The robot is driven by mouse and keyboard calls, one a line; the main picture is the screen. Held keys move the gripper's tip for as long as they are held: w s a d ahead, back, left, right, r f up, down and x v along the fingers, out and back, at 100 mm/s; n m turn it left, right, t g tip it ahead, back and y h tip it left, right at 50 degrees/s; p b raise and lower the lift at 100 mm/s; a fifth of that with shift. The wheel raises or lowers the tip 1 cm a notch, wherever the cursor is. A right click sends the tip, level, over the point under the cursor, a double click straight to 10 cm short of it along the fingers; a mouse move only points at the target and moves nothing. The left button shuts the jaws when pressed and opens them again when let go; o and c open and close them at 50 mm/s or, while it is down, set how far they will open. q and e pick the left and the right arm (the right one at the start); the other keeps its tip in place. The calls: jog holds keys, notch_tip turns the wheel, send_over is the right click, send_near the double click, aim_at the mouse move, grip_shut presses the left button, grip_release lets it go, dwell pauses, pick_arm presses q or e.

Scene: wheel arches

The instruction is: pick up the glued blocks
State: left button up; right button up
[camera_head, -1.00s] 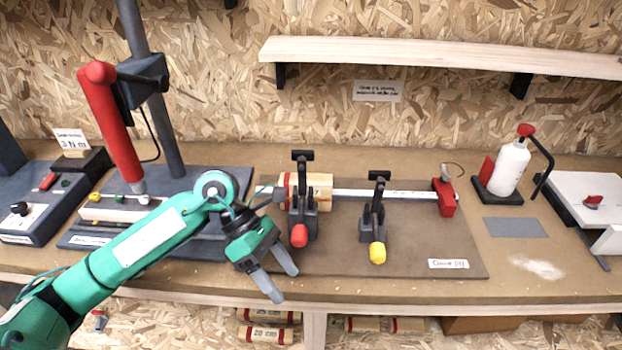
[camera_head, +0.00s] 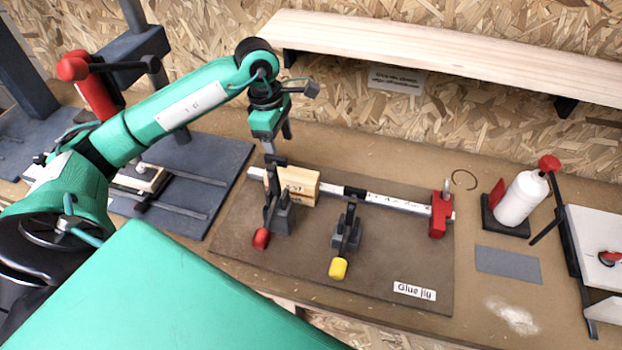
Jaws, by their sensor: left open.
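The glued blocks (camera_head: 299,184) are light wood and sit in the glue jig (camera_head: 387,287), at the left end of its metal bar. A toggle clamp with a red tip (camera_head: 261,239) stands in front of them and hides part of them. A second clamp with a yellow tip (camera_head: 338,268) stands to the right. My left gripper (camera_head: 278,145) is open and empty, pointing down above and slightly behind the left part of the blocks. Its fingertips are partly hidden near the clamp's black handle. My right gripper is not in view.
A red bar stop (camera_head: 440,214) ends the metal bar (camera_head: 385,201). A wooden shelf (camera_head: 440,60) overhangs the back. A red-handled press (camera_head: 95,95) stands at the left.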

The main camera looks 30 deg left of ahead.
aim_at(288, 172)
pick_arm(q)
jog(key=shift+s+f, duration=0.2)
jog(key=shift+f, duration=0.1)
jog(key=f, duration=0.2)
jog(key=f+p, duration=0.1)
jog(key=f, duration=0.2)
jog(key=d+f+p, duration=0.1)
jog(key=f, duration=0.1)
jog(key=shift+w+d+f, duration=0.1)
jog(key=shift+w+f, duration=0.15)
jog(key=shift+f, duration=0.05)
jog(key=shift+s+d+f+p, duration=0.1)
jog(key=shift+d+f+p, duration=0.05)
jog(key=shift+f+p, duration=0.4)
jog(key=f+p, duration=0.2)
jog(key=f, duration=0.1)
jog(key=shift+d+f, duration=0.1)
jog(key=shift+d, duration=0.25)
jog(key=shift+f, duration=0.5)
jog(key=c, duration=1)
jog(key=shift+c, duration=0.5)
jog(key=shift+r, duration=0.1)
